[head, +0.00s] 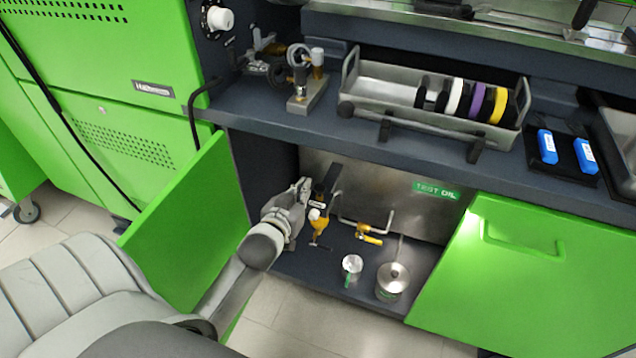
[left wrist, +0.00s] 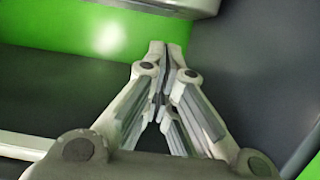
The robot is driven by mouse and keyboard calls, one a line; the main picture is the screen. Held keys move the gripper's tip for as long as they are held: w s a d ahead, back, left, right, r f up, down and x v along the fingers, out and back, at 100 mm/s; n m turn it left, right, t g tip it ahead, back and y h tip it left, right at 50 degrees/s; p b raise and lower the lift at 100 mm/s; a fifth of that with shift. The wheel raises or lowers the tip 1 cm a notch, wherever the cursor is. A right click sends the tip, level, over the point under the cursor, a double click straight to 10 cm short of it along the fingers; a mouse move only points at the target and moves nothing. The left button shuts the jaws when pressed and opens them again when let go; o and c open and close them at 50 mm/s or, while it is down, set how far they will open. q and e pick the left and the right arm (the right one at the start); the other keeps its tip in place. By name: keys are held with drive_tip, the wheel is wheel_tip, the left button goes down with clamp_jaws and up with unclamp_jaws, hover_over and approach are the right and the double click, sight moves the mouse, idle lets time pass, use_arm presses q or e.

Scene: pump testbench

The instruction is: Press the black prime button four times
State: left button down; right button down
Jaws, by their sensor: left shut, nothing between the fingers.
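My left gripper (head: 306,184) reaches into the open lower cabinet from the left. Its fingers are shut and empty; they also show shut in the left wrist view (left wrist: 164,50). Just right of the fingertips is a dark fuel-filter-like unit (head: 325,184) with a white and yellow part (head: 317,219) below it. The black prime button is not clear to me; it may be on top of this unit, close to or behind the fingertips. I cannot tell whether the fingers touch it. My right gripper is not in view.
A metal can (head: 392,280) and a small cup (head: 352,267) stand on the cabinet floor, near a yellow-handled valve (head: 369,238). Green doors stand open at left (head: 185,225) and right (head: 520,265). The bench ledge (head: 270,115) overhangs the gripper; a metal tray (head: 385,85) sits on it.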

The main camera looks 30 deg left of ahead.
sight(317, 191)
use_arm(q)
drive_tip(key=shift+w, duration=0.1)
